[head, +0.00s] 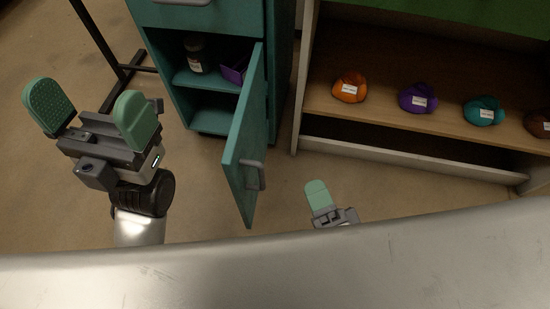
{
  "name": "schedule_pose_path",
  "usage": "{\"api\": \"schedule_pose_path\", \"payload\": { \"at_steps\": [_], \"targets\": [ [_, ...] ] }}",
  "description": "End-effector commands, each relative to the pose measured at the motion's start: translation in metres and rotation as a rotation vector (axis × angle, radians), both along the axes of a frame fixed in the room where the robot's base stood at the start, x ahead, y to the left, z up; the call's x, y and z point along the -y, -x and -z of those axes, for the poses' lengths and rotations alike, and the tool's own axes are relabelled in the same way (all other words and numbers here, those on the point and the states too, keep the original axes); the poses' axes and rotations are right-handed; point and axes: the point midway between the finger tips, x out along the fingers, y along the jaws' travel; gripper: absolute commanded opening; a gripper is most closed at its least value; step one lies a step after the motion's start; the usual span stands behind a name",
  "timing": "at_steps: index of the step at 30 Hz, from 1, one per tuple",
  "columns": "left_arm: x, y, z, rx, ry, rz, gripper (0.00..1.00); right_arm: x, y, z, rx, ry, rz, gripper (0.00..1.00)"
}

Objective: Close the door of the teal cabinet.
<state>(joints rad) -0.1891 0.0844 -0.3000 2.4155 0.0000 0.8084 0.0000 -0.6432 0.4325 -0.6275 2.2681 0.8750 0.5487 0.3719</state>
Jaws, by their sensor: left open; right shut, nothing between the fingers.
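The teal cabinet (215,19) stands at the top, left of centre. Its door (243,150) is hinged on the right side and stands wide open toward me, with a grey handle (254,174) on its right-hand face. Inside are a dark jar (196,55) and a purple item (235,70) on a shelf. My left gripper (92,108) is open and empty, left of the door and in front of the cabinet. My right gripper (318,194) is shut and empty, to the right of the door and apart from it. My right arm is mostly hidden behind the silver surface in front.
A wooden shelf unit (340,108) stands on the right, with orange (350,88), purple (418,98), teal (484,111) and brown bundles on it. A black metal stand (101,45) is at the upper left. Bare floor (205,190) lies around the door.

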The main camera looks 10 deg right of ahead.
Motion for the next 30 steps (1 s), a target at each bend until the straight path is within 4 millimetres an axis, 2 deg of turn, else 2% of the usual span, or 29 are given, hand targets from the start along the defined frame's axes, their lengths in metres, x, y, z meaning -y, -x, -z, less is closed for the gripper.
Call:
{"api": "schedule_pose_path", "payload": {
  "at_steps": [1,3,6,8,14,25,30],
  "targets": [
    [0.000,0.001,-0.002,-0.021,0.000,0.001,0.96,-0.001,0.019,0.011,-0.103,-0.031,-0.023,0.00],
    [-0.001,0.004,0.001,-0.035,0.002,0.002,0.96,-0.002,0.038,0.026,-0.205,-0.071,-0.042,0.00],
    [-0.001,0.005,0.005,-0.046,0.004,0.003,0.96,-0.003,0.054,0.038,-0.285,-0.103,-0.053,0.00],
    [-0.001,0.006,0.006,-0.046,0.004,0.003,0.96,-0.003,0.056,0.041,-0.303,-0.111,-0.054,0.00],
    [-0.001,0.004,0.007,-0.038,0.003,0.002,0.96,-0.011,0.032,0.042,-0.301,-0.116,-0.051,0.00],
    [-0.001,0.006,0.003,-0.042,0.005,0.003,0.96,-0.036,-0.043,0.039,-0.298,-0.118,-0.052,0.00],
    [-0.002,0.007,0.007,-0.045,0.007,0.004,0.96,-0.057,-0.050,0.041,-0.302,-0.116,-0.052,0.00]
  ]
}}
